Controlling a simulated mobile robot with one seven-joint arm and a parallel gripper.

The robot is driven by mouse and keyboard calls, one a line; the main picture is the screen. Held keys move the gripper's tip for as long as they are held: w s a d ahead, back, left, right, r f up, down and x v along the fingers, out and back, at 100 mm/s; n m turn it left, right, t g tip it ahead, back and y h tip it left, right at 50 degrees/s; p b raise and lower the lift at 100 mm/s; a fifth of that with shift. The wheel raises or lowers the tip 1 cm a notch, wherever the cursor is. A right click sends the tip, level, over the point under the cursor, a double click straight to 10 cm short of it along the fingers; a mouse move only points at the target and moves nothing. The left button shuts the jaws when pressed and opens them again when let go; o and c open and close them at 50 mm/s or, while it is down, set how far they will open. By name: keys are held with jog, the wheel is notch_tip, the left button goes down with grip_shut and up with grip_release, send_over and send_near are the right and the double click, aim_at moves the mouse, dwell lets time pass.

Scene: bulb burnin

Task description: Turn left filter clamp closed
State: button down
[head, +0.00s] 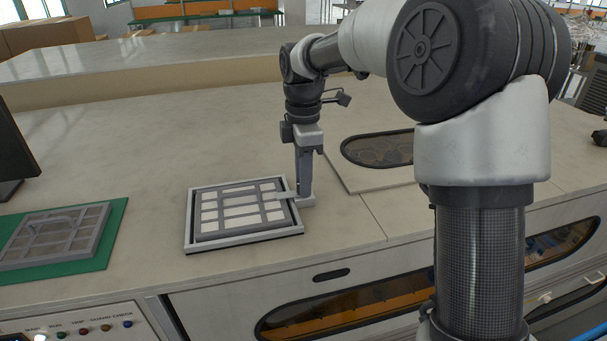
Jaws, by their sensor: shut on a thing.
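A grey gridded filter (239,207) with white panels lies in a pale rectangular frame (189,222) on the worktop. A small pale clamp (284,195) is at the frame's right edge in the head view, and part of it reaches over the filter's edge. My gripper (305,195) points down at this right edge and is shut on the clamp. The fingers hide part of the clamp, so I cannot tell its exact angle. I see no separate clamp clearly at the frame's left edge.
A second grey gridded filter (52,236) lies on a green mat (117,212) at the left. A dark monitor (14,150) stands behind it. A panel with a dark oval window (378,150) is right of my gripper. The worktop behind the frame is clear.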

jog(key=shift+n, duration=0.4)
jog(key=c, duration=1.5)
grip_release()
notch_tip(320, 180, up, 17)
jog(key=shift+r, duration=0.2)
